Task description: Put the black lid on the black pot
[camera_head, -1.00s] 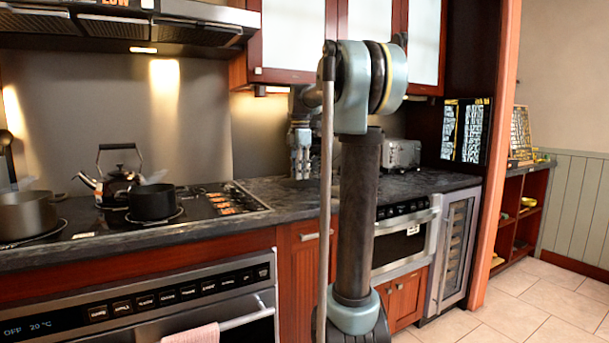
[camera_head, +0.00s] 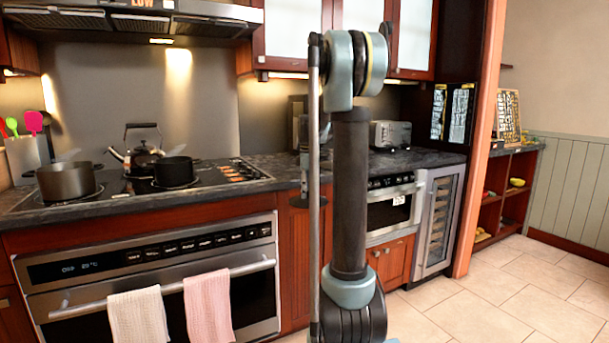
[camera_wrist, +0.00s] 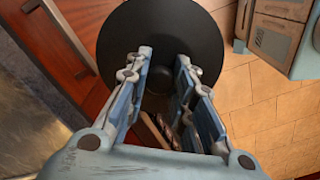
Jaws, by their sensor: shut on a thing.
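The black lid (camera_wrist: 160,22) is a round dark disc in the wrist view. My gripper (camera_wrist: 163,62) is shut on it, with a finger on either side of the lid's middle. The lid hangs in front of red-brown cabinet fronts and above the tiled floor. In the head view my arm hides most of the gripper, and the lid is hard to make out. The black pot (camera_head: 175,172) stands upright and uncovered on the stove, left of my arm and well apart from the gripper.
A larger grey pot (camera_head: 66,181) stands left of the black pot on the stove (camera_head: 220,176). A kettle (camera_head: 142,152) stands behind. A range hood (camera_head: 130,22) overhangs the stove. Two towels (camera_head: 208,307) hang on the oven handle. A toaster (camera_head: 389,135) is farther right.

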